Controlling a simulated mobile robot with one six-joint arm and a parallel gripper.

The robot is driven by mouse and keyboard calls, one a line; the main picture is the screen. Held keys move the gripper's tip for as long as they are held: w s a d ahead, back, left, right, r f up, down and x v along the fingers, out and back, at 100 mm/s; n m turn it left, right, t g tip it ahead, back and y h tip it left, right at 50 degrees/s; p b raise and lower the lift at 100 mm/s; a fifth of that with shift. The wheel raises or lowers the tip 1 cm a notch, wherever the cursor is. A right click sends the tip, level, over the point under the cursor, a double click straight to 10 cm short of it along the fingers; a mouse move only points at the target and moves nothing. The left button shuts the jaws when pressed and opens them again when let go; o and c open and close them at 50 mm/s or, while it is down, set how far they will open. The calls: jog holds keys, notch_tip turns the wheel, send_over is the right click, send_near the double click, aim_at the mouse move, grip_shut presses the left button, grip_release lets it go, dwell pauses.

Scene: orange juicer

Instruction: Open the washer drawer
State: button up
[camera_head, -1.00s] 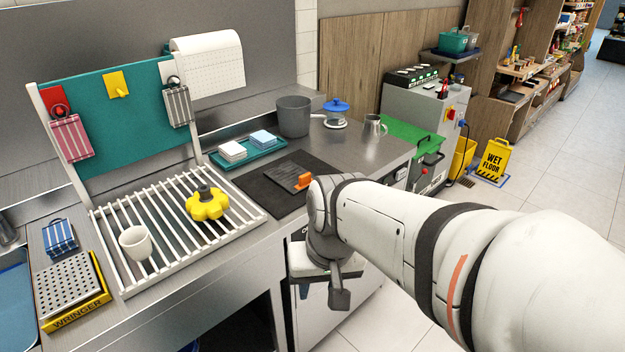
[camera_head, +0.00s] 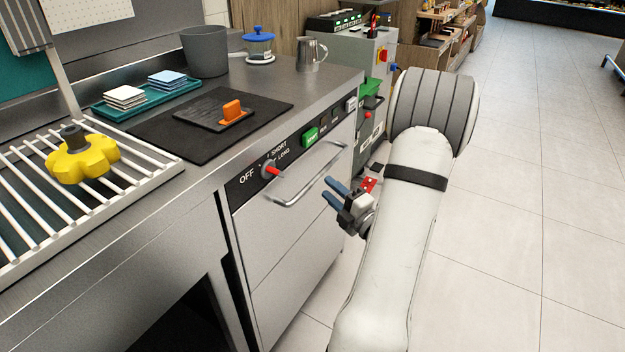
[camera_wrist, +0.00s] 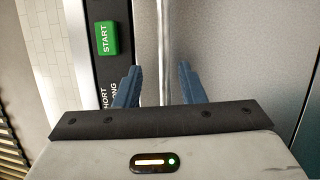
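The washer drawer is the steel front (camera_head: 285,220) under the counter, with a bar handle (camera_head: 308,172) across its top. It looks shut. Above the handle is a black control strip with a red knob (camera_head: 271,170) and a green START button (camera_head: 311,136). My gripper (camera_head: 332,190) is just to the right of the handle, with its blue fingers apart and pointing at the drawer front. In the wrist view the handle bar (camera_wrist: 164,60) runs vertically between the two open fingertips (camera_wrist: 159,72). I cannot tell whether either finger touches it.
The counter above holds a black mat (camera_head: 165,138) with an orange-handled tool (camera_head: 232,111), a grey pot (camera_head: 206,52), a blue-lidded jar (camera_head: 259,45) and a metal pitcher (camera_head: 311,54). The floor (camera_head: 520,210) to the right is clear.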

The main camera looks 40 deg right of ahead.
aim_at(324, 174)
jog(key=w, duration=0.2)
jog(key=w+d+m+h+b, duration=0.1)
jog(key=w, duration=0.2)
jog(key=w+d+m+h, duration=0.1)
jog(key=w, duration=0.1)
jog(key=shift+w+d+r+b, duration=0.2)
jog(key=shift+d+b, duration=0.05)
jog(key=shift+b, duration=0.15)
grip_shut()
dwell(0.3)
